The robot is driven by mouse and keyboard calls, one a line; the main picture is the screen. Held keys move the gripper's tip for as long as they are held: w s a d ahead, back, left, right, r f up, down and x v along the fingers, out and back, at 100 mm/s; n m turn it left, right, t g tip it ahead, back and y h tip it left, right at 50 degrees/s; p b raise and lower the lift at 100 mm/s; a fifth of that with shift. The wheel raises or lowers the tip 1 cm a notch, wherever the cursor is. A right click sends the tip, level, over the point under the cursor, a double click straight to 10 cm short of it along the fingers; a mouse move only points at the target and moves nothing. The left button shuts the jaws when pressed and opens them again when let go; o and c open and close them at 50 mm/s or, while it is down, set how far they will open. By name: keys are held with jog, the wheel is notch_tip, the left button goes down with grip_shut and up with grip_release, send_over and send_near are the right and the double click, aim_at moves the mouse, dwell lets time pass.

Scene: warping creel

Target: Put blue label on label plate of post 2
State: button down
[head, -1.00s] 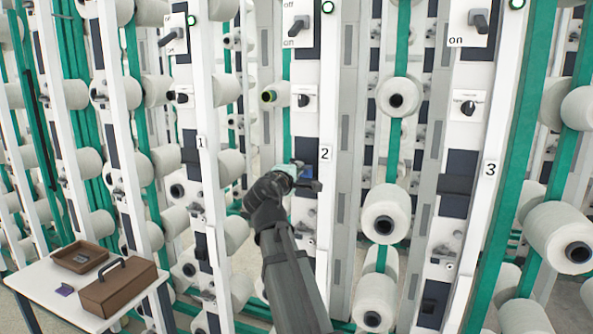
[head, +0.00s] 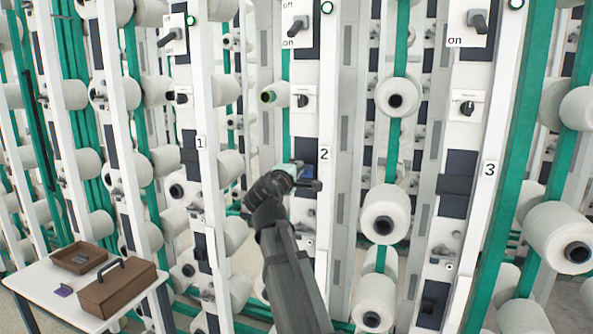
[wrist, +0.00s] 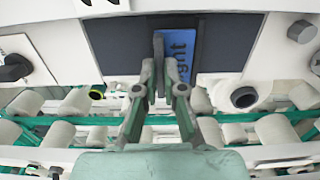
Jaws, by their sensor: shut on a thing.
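Post 2 (head: 327,195) stands in the middle of the head view, with a small "2" on it. My gripper (head: 300,174) is in front of the post's dark label plate (head: 303,150). In the wrist view my gripper (wrist: 166,88) is shut on the blue label (wrist: 180,48), which bears dark letters ending in "ght". The label is in front of the dark label plate (wrist: 222,45). I cannot tell whether it touches the plate. A dark upright strip and the fingers hide part of the label. In the head view only a small blue patch (head: 308,172) shows.
Posts 1 (head: 203,180) and 3 (head: 480,200) stand on either side, with white yarn bobbins (head: 386,213) between. Switches (head: 298,27) and knobs are above the plate. A white table (head: 38,280) at lower left holds a brown tray (head: 62,262), a brown box (head: 118,292) and a purple piece (head: 64,291).

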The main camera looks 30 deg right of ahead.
jog(key=shift+w+d, duration=0.35)
jog(key=shift+w, duration=0.05)
dwell(0.5)
jog(key=c, duration=1.2)
grip_release()
jog(key=shift+o, duration=1.2)
jog(key=shift+s, duration=0.1)
jog(key=v, duration=0.7)
jog(key=v, duration=1.2)
